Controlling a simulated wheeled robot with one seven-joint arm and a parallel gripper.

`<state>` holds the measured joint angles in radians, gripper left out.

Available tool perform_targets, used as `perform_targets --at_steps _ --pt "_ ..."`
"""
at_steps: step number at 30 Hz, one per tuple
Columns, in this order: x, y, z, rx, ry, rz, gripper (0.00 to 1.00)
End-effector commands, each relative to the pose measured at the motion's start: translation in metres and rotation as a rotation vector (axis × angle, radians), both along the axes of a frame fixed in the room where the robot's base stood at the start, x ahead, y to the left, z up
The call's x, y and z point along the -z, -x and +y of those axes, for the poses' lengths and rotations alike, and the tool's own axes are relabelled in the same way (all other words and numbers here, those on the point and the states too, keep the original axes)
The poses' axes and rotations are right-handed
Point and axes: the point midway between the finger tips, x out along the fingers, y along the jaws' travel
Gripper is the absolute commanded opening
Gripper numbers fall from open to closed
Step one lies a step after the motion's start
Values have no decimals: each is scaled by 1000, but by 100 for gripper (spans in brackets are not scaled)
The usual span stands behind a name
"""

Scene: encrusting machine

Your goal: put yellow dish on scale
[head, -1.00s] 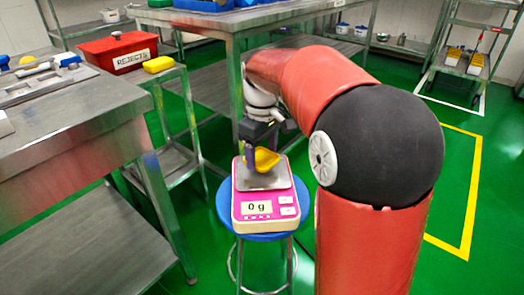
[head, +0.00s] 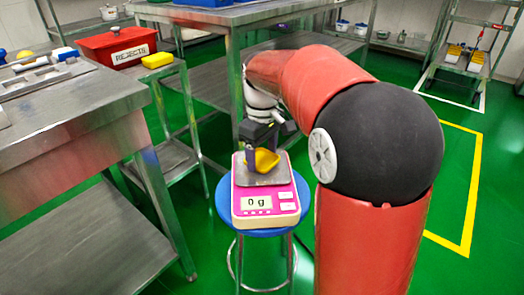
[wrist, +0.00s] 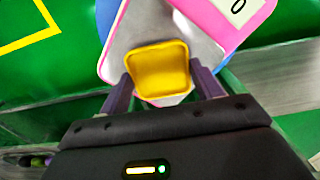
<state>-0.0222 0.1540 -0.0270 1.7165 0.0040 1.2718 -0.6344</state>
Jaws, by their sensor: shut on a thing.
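The yellow dish (head: 266,161) is held by my gripper (head: 257,160) over the metal plate of the pink scale (head: 235,200). In the wrist view the dish (wrist: 158,70) sits between the two purple fingers of my gripper (wrist: 160,88), which are shut on it. The scale's plate (wrist: 190,38) lies behind and below the dish. The scale display reads 0 g. The dish is tilted in the head view; I cannot tell whether it touches the plate.
The scale stands on a blue round stool (head: 224,208). Another steel table (head: 225,18) stands behind.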

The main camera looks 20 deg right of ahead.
Motion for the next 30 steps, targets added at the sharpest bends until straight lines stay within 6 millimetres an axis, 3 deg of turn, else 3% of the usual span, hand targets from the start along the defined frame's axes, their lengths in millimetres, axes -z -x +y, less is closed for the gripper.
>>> perform_targets --at_steps 30 --pt "9 0 0 0 0 -1 43"
